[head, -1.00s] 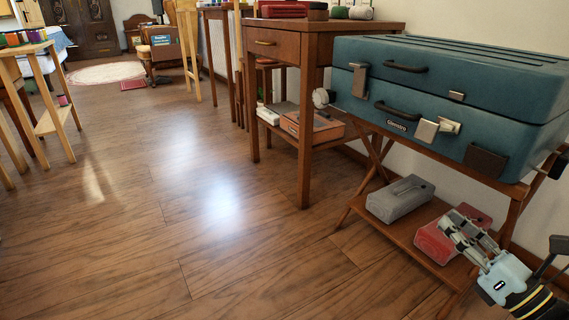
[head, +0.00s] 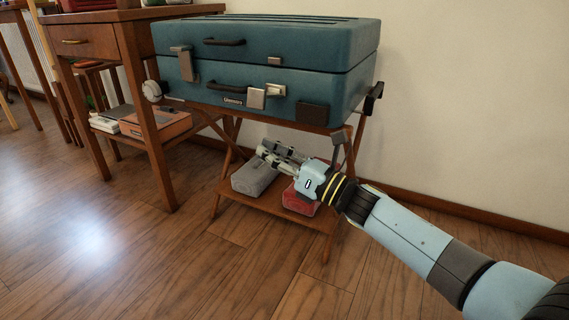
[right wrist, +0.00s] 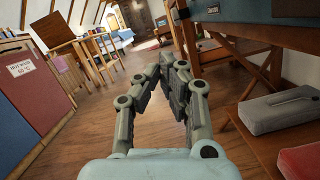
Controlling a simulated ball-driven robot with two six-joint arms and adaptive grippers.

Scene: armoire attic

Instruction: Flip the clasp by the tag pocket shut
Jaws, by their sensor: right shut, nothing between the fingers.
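A teal suitcase (head: 225,77) lies on a folding wooden stand, lid down. The clasp by the tag pocket (head: 257,98) is a pale metal piece low on the front, with its lever sticking out to the right; it is flipped open, clear of the small catch (head: 274,60) on the lid. The dark tag pocket (head: 311,112) is right of it. The other clasp (head: 181,64), at the left, spans the seam. My right gripper (head: 268,153) is shut and empty, below the suitcase front and apart from it. It also shows in the right wrist view (right wrist: 172,62). My left gripper is out of view.
The stand's lower shelf (head: 254,205) holds a grey case (head: 254,177) and a red case (head: 297,200). A wooden desk (head: 103,40) stands at the left. A wall is behind. The floor in front is clear.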

